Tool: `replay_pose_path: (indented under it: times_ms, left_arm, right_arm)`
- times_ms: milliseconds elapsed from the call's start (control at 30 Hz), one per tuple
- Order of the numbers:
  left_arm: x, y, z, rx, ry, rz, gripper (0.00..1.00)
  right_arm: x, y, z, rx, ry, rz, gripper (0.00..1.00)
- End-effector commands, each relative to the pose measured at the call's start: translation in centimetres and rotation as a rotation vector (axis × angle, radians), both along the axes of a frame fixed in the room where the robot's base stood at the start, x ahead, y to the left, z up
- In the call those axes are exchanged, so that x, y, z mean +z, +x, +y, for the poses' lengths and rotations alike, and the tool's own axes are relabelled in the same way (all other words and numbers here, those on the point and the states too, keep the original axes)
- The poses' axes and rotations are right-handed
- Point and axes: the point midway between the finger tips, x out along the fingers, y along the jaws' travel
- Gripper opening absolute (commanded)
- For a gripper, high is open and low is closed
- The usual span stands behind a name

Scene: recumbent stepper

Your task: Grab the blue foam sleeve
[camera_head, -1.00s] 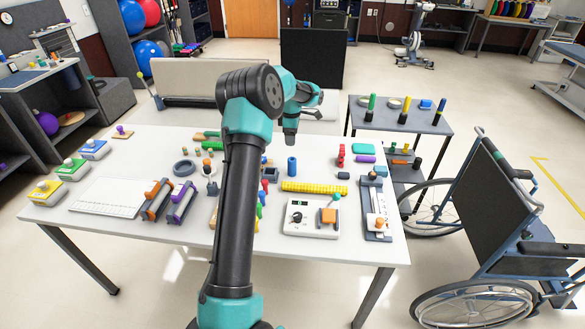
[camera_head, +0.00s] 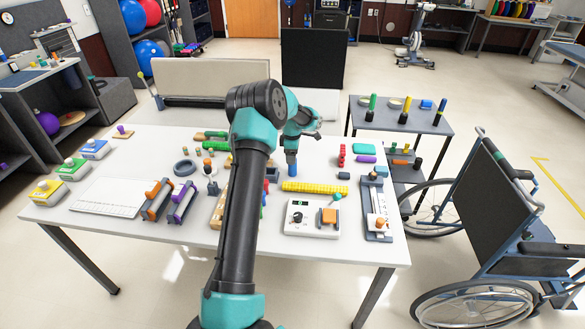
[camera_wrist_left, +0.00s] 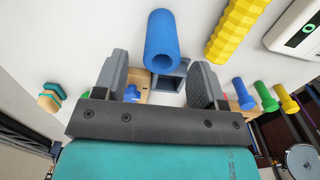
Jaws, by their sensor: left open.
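The left jaws (camera_wrist_left: 161,62) are open, with a gap on each side of the sleeve. Its near end is about level with the fingertips; I cannot tell how deep it sits. My right gripper is not in view.
A yellow ribbed bar (camera_head: 315,187) lies just in front of the sleeve. A grey square holder (camera_wrist_left: 172,82) shows below the sleeve in the wrist view. Red beads (camera_head: 342,155) stand to the right. A white control box (camera_head: 312,218) is nearer the front edge.

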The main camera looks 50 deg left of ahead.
Motion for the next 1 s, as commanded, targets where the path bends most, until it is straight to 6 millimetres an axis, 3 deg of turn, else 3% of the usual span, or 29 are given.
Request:
replay_pose_path:
  times_ms: [400, 933, 1000]
  left_arm:
    - [-4.7, 0.2, -0.1, 0.000, -0.001, 0.001, 0.65]
    - [-5.0, 0.2, -0.1, 0.000, 0.000, 0.000, 0.65]
    - [-5.0, 0.2, -0.1, 0.000, 0.000, 0.000, 0.58]
  right_arm:
    - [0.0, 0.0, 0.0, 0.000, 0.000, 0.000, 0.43]
    - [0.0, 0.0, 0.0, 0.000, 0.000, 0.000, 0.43]
    - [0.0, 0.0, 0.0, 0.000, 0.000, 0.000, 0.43]
